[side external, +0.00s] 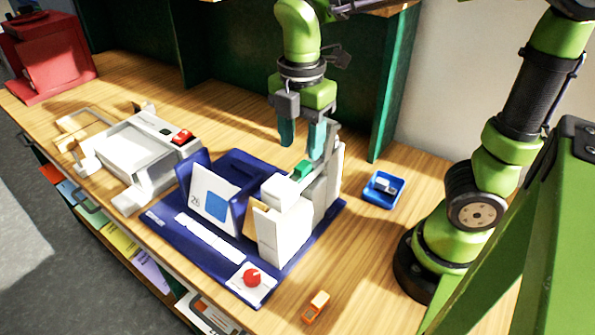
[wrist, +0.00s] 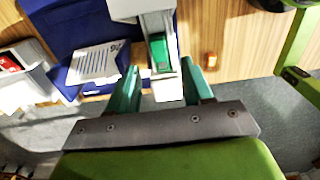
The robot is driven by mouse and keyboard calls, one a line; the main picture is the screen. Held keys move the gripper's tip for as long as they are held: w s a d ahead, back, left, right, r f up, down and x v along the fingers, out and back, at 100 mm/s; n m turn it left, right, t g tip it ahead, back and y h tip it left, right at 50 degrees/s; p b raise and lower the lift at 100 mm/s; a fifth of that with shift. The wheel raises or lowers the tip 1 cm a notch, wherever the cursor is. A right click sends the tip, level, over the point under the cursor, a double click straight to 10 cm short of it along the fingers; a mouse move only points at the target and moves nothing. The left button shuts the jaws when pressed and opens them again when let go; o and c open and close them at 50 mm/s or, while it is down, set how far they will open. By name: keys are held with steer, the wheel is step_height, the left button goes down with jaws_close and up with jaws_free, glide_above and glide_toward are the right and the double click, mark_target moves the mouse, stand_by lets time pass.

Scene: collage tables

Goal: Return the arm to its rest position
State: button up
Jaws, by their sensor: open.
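My gripper (side external: 302,138) is open, its teal fingers pointing down above a white block-like device (side external: 290,225) on a dark blue base. A green piece (side external: 303,169) sits at the top of that device, just below the fingertips. In the wrist view, my gripper's fingers (wrist: 160,80) stand apart on either side of the white device (wrist: 165,85), and the green piece (wrist: 158,52) shows in its slot. Nothing appears held. Whether a finger touches the device is unclear.
A blue holder with a card marked 26 (side external: 215,210) stands beside the device. A grey-white machine (side external: 140,150) is at left, a red box (side external: 48,55) far left. A small blue tray (side external: 383,190) and an orange item (side external: 316,306) lie right. Green shelf panels (side external: 395,85) stand behind.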

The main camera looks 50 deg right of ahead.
mark_target(301, 166)
step_height(301, 166, down, 5)
steer(key=shift+r, duration=0.65)
step_height(301, 166, up, 16)
step_height(301, 166, down, 17)
step_height(301, 166, up, 13)
steer(key=s+a, duration=0.3)
steer(key=a, duration=0.5)
steer(key=shift+a, duration=0.15)
stand_by(0.3)
steer(key=shift+r, duration=0.1)
steer(key=shift+c, duration=0.3)
